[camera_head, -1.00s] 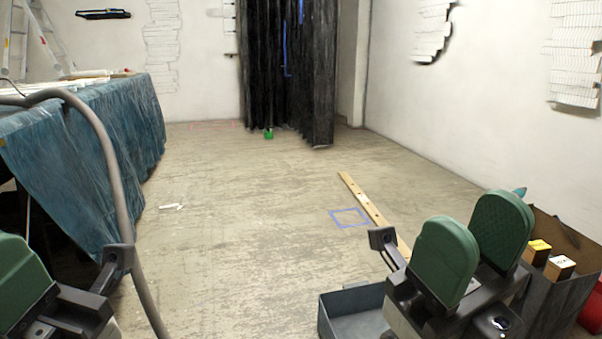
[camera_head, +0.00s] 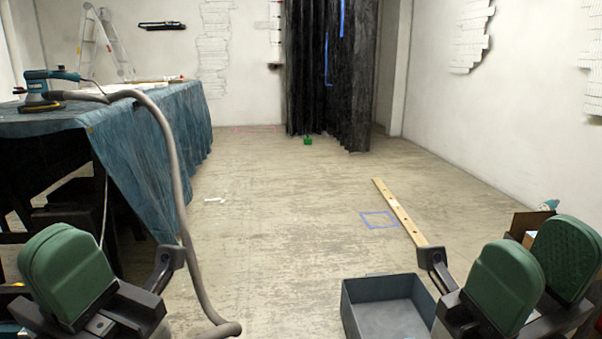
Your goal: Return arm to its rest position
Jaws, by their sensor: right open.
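My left gripper (camera_head: 66,275) is at the lower left of the head view, in front of the draped table. One green pad shows clearly; whether a second pad lies apart from it cannot be made out. Nothing is visibly held there. My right gripper (camera_head: 536,271) is at the lower right, with its two green pads apart and nothing between them. It is in front of a box partly hidden behind it. Most of both arms is out of view.
A table with a blue cloth (camera_head: 150,150) stands at left, carrying a sander (camera_head: 45,92) whose grey hose (camera_head: 172,150) hangs to the floor. A grey open bin (camera_head: 385,305) is at front right. The middle floor is clear.

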